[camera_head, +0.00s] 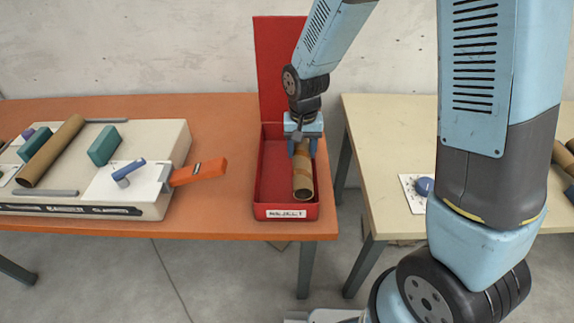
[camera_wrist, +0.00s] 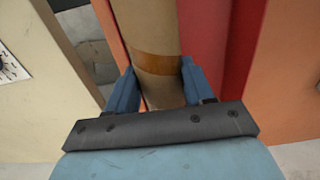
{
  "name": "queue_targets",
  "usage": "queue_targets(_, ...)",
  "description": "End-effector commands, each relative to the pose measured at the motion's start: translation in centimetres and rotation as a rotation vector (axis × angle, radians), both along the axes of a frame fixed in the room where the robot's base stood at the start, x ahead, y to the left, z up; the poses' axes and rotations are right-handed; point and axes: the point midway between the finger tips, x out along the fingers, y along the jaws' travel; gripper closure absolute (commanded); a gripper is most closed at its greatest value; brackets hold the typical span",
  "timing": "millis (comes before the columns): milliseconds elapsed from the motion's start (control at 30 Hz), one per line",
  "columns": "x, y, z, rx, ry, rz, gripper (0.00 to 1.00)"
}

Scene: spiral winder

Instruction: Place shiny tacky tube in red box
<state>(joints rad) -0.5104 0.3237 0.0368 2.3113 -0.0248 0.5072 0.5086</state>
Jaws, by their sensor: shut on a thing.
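A brown cardboard tube (camera_head: 303,177) with an amber-brown band is inside the red box (camera_head: 270,211), along its right side. The box stands on the orange table with its lid up at the back. My gripper (camera_head: 302,149) reaches down into the box and is shut on the tube. In the wrist view the tube (camera_wrist: 155,45) runs between the two blue fingers, with the shiny band (camera_wrist: 156,66) just beyond them. Whether the tube touches the box floor is hard to tell. The fingers hide part of it.
A winder machine (camera_head: 105,187) with an orange handle (camera_head: 199,173) stands left of the box. Another brown tube (camera_head: 50,150) lies on it. A cream table (camera_head: 390,130) with a blue knob (camera_head: 424,186) is at right, across a gap.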

Motion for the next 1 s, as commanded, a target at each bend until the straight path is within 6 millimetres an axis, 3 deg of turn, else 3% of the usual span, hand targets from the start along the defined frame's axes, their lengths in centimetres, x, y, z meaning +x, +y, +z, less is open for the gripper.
queue_targets(200, 1.0, 2.2, -3.1, -0.001, 0.002, 0.002, 0.8)
queue_targets(400, 1.7, 3.5, -4.9, 0.0, 0.001, 0.001, 0.8)
queue_targets(667, 2.1, 4.2, -5.9, 0.0, 0.001, 0.0, 0.8)
queue_targets(900, 2.1, 4.2, -8.7, -0.001, 0.002, -0.001, 0.8)
queue_targets(1000, 2.1, 4.2, -8.9, 0.0, 0.0, -0.002, 0.8)
